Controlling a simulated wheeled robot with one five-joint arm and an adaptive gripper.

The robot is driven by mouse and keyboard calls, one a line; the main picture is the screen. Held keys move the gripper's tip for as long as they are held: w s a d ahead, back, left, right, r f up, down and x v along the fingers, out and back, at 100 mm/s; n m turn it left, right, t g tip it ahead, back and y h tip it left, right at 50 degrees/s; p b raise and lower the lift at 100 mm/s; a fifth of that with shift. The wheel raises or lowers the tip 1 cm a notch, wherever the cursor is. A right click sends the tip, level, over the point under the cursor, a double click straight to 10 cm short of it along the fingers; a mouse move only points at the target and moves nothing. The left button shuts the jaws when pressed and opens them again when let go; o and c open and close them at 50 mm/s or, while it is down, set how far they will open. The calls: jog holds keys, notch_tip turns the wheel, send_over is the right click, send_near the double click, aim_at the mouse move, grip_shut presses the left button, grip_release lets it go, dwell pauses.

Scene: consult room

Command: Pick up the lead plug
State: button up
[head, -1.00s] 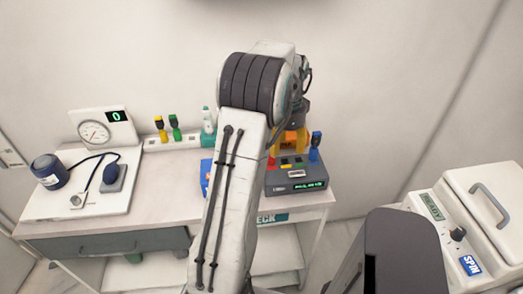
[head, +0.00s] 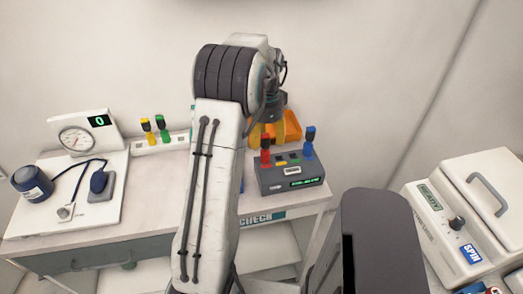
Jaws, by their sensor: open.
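Four colours of lead plug show in the head view. A red plug (head: 265,153) and a blue plug (head: 309,148) stand upright at the grey device (head: 290,176) with a green display. A yellow plug (head: 146,131) and a green plug (head: 164,130) stand in a white rack (head: 152,147) further left.
A white gauge unit (head: 84,133) and a dark blue cuff (head: 32,182) are on the left of the table (head: 130,228). A white SPIN machine (head: 440,232) is at the right.

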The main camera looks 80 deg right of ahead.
aim_at(264, 151)
jog(key=shift+s+a+f, duration=0.1)
jog(key=shift+f, duration=0.55)
jog(key=f, duration=0.1)
jog(key=f+p, duration=0.1)
jog(key=f, duration=0.1)
jog(key=shift+w+a+f, duration=0.15)
jog(key=shift+w+f, duration=0.1)
jog(key=shift+f, duration=0.8)
grip_shut()
